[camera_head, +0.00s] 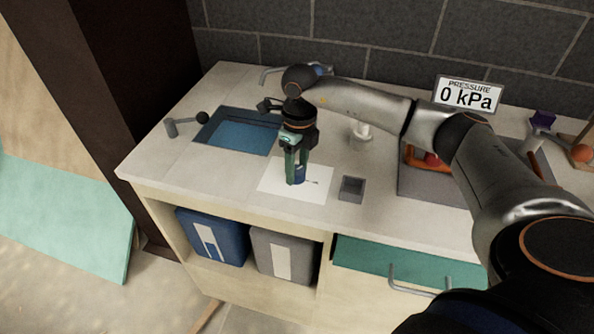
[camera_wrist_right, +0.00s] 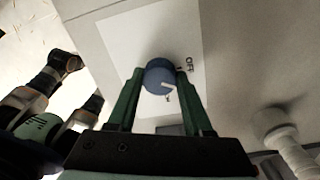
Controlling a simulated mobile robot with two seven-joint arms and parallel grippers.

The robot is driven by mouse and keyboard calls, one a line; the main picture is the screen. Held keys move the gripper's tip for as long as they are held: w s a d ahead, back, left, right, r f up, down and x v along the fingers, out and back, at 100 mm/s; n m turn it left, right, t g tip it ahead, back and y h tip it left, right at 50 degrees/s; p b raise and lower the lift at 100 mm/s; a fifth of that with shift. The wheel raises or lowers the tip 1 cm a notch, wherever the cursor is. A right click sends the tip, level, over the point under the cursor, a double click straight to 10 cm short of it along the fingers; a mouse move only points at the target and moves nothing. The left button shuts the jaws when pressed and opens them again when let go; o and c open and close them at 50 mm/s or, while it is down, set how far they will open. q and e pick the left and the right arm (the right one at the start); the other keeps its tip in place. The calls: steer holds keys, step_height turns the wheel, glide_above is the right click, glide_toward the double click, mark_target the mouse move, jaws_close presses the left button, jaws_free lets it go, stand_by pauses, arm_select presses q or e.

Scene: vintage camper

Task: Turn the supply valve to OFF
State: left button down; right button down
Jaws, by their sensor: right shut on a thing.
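The supply valve is a blue round knob (camera_wrist_right: 160,76) on a white plate (camera_wrist_right: 130,38) set on the counter. In the head view, a sliver of the blue knob (camera_head: 299,174) shows between my fingers, above the white plate (camera_head: 318,183). My right gripper (camera_head: 296,179) points straight down with its green fingers shut on the knob, one on each side. In the right wrist view, the gripper (camera_wrist_right: 160,82) holds the knob between its fingertips. My left gripper is out of view.
A sink (camera_head: 237,132) lies left of the plate, and a small grey box (camera_head: 352,188) lies to its right. A pressure sign (camera_head: 468,95) reading 0 kPa stands at the back. Blue (camera_head: 211,238) and grey (camera_head: 284,258) bins sit below the counter.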

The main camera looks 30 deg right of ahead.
mark_target(297, 167)
steer(key=n+b, duration=0.2)
steer(key=n, duration=0.4)
steer(key=shift+w, duration=0.1)
stand_by(0.5)
steer(key=shift+r, duration=0.1)
steer(key=shift+c, duration=1.5)
jaws_free()
step_height(297, 167, up, 12)
steer(key=shift+w+d+r+b, duration=0.2)
steer(key=shift+b, duration=0.1)
